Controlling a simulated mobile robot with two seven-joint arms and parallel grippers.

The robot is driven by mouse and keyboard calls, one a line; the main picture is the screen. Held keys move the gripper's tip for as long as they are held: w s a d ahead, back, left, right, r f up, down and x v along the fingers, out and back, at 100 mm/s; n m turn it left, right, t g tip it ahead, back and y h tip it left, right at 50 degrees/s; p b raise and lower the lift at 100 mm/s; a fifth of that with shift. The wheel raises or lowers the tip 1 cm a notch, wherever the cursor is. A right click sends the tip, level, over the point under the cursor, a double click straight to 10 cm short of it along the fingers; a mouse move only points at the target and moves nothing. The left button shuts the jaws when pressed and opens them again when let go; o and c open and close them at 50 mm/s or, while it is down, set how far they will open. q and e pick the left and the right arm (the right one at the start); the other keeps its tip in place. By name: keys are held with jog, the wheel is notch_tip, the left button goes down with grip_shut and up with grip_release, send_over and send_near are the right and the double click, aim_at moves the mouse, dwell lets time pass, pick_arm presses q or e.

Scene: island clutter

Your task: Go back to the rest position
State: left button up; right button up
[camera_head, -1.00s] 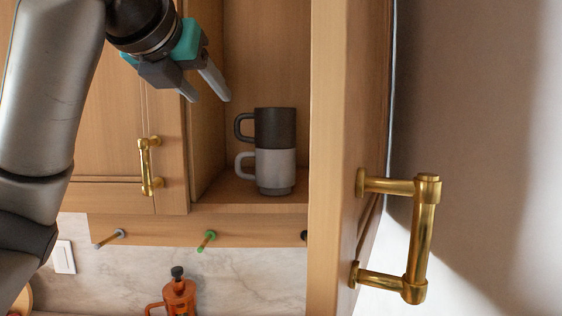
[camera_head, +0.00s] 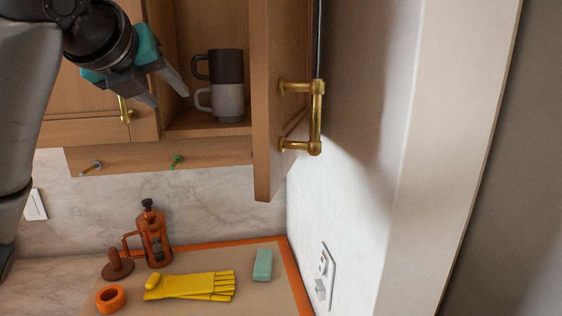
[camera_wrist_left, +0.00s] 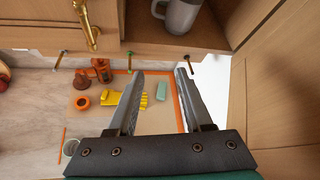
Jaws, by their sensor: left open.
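My left gripper (camera_head: 170,92) is open and empty in front of the upper cabinet, left of two stacked mugs. It also shows in the left wrist view (camera_wrist_left: 160,85), with its two fingers apart and nothing between them. A dark mug (camera_head: 227,66) sits on top of a light grey mug (camera_head: 229,103) inside the open cabinet. In the left wrist view the lower part of the grey mug (camera_wrist_left: 182,15) shows beyond the fingers. My right gripper is in neither view.
The open cabinet door (camera_head: 277,140) with its brass handle (camera_head: 316,117) juts out right of the mugs. Pegs (camera_head: 177,161) line the rail below. An orange French press (camera_head: 154,238), yellow gloves (camera_head: 195,285), a green block (camera_head: 263,264) and an orange ring (camera_head: 110,298) are on the counter.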

pick_arm(q)
jog(key=s+d+f+n+g+h, duration=0.1)
jog(key=s+d+f+n+g, duration=0.15)
jog(key=f+n, duration=0.95)
jog(key=s+d+f+n+g+h, duration=0.1)
jog(key=s+d+f+n+g, duration=0.2)
jog(key=f, duration=1.8)
jog(key=s+a+f+n+g+y, duration=0.1)
jog(key=s+a+f+n+g, duration=0.1)
jog(key=s+f+n, duration=0.85)
jog(key=s+a+f+n+g+y, duration=0.15)
jog(key=s+f+n, duration=0.5)
jog(key=s, duration=0.75)
notch_tip(320, 180, down, 34)
jog(key=s+r+m+g+b, duration=0.1)
jog(key=s+m+b, duration=0.1)
jog(key=b, duration=0.8)
jog(key=s+a+f+b, duration=0.1)
jog(key=s+f+b, duration=0.3)
jog(key=s+f, duration=0.3)
jog(key=s+a+f+g+b, duration=0.1)
jog(key=s+f, duration=0.6)
jog(key=f, duration=0.7)
jog(key=a+b, duration=0.1)
jog(key=b, duration=0.1)
jog(key=shift+s+a+f+b, duration=0.2)
jog(key=shift+s+b, duration=0.15)
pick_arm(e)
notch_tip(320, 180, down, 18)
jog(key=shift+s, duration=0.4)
